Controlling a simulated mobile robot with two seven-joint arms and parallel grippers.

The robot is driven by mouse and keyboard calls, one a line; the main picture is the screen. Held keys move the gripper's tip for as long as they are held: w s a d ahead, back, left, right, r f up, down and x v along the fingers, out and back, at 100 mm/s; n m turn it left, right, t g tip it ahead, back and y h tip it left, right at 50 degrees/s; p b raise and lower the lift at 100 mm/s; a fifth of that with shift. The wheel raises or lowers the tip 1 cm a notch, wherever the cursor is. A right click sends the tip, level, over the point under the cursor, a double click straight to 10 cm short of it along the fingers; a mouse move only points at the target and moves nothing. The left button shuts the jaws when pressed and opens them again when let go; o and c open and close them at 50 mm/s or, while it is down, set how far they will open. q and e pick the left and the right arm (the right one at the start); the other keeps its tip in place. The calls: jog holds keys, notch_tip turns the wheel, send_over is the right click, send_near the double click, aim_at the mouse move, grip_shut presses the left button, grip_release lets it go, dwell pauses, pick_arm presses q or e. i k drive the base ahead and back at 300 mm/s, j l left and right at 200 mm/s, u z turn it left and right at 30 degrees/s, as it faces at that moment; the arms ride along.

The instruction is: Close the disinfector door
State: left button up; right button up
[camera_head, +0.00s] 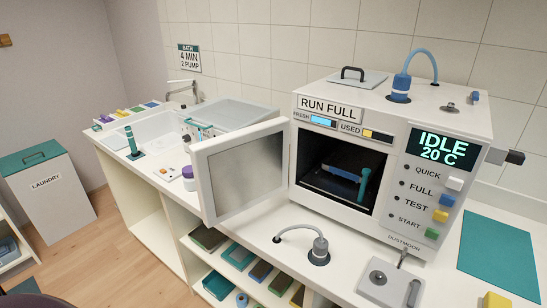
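The disinfector (400,110) is a white box on the counter, marked RUN FULL, with a display reading IDLE 20 C. Its door (240,172) is a white frame with a grey panel. The door stands wide open, swung out to the left from the left side of the chamber opening. The dark chamber (325,165) is exposed, and a blue-and-teal item (345,176) lies inside. Buttons marked QUICK, FULL, TEST and START run down the right of the front. Neither of my grippers is in view.
A grey hose fitting (318,250) stands on the counter before the chamber. A grey device (390,284) sits at the front right, near a teal mat (498,255). A sink (155,130) lies behind and left of the door. Shelves with trays are below.

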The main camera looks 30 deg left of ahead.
aim_at(234, 172)
jog(key=j+z, duration=0.15)
jog(key=j, duration=0.35)
jog(key=j+z, duration=0.15)
jog(key=j, duration=0.35)
jog(key=j+z, duration=0.1)
jog(key=j, duration=0.4)
jog(key=k+j+z, duration=0.15)
jog(key=j, duration=0.35)
jog(key=j+z, duration=0.15)
jog(key=j, duration=0.35)
jog(key=k+j+z, duration=0.15)
jog(key=j, duration=0.3)
jog(key=k+j+z, duration=0.1)
jog(key=j, duration=0.35)
jog(key=k+j+z, duration=0.15)
jog(key=j, duration=0.3)
jog(key=k, duration=0.05)
